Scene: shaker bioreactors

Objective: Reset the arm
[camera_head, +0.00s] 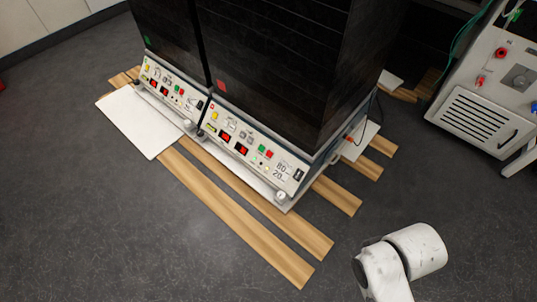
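Part of my white arm (400,262) shows at the bottom right, over the dark floor. Two rounded links with a dark joint between them are visible. My gripper is not in the picture, so its fingers cannot be seen. The arm is apart from the shaker bioreactors in this view. The right shaker (285,50) and the left shaker (165,30) stand side by side as tall dark cabinets with light control panels.
Wooden planks (245,225) lie under and in front of the shakers. A white board (140,122) lies at the left. A light machine (490,90) with a vent and red fittings stands at the right. Grey floor (100,230) is clear at the lower left.

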